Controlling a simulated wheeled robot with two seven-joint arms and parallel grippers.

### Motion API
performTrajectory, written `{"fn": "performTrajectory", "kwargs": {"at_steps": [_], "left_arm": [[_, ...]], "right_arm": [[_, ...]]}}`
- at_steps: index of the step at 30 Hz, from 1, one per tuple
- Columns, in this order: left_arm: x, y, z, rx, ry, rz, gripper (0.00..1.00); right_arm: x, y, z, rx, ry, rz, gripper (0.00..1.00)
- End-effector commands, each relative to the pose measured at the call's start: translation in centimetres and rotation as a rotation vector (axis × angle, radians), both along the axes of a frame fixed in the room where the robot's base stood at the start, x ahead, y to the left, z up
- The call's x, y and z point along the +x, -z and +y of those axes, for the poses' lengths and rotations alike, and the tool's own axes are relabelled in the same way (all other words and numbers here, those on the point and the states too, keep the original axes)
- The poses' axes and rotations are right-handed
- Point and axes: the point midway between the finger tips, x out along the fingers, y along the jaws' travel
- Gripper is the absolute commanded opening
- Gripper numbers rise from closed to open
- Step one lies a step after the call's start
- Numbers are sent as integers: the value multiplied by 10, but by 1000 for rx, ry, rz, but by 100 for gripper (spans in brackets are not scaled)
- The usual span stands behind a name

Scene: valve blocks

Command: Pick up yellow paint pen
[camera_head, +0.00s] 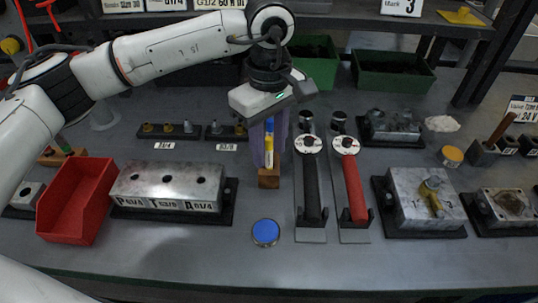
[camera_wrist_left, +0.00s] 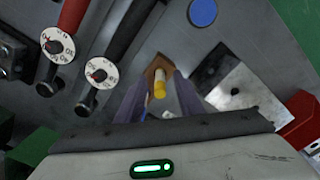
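The yellow paint pen (camera_head: 269,148) stands upright in a small wooden block (camera_head: 269,178) near the middle of the table. It has a yellow cap or end and a white band; in the left wrist view the pen (camera_wrist_left: 159,85) shows end-on above the wooden block (camera_wrist_left: 157,65). My left gripper (camera_head: 269,150) points down over it, its purple fingers on either side of the pen. In the left wrist view the fingers (camera_wrist_left: 160,98) are apart, with gaps between them and the pen. My right gripper is not in view.
A metal valve block (camera_head: 168,187) and a red bin (camera_head: 76,200) stand to the left. Black-handled (camera_head: 310,185) and red-handled (camera_head: 354,185) torque wrenches stand close to the right. A blue disc (camera_head: 265,232) lies in front. Green bins (camera_head: 394,72) sit behind.

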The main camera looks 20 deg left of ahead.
Motion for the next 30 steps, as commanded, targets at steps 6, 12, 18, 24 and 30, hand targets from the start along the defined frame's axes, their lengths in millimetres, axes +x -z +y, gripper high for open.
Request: {"fn": "performTrajectory", "kwargs": {"at_steps": [6, 12, 18, 24, 30], "left_arm": [[0, 11, 0, 0, 1, -1, 34], [0, 10, 0, 0, 0, -1, 14], [0, 10, 0, 0, 0, -1, 0], [0, 8, 0, 0, 0, -1, 0], [1, -19, 0, -1, 0, -5, 0]], "right_arm": [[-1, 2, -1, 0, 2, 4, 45], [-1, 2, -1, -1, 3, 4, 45], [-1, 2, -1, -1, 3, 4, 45], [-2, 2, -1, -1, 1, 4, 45], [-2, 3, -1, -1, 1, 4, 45]]}}
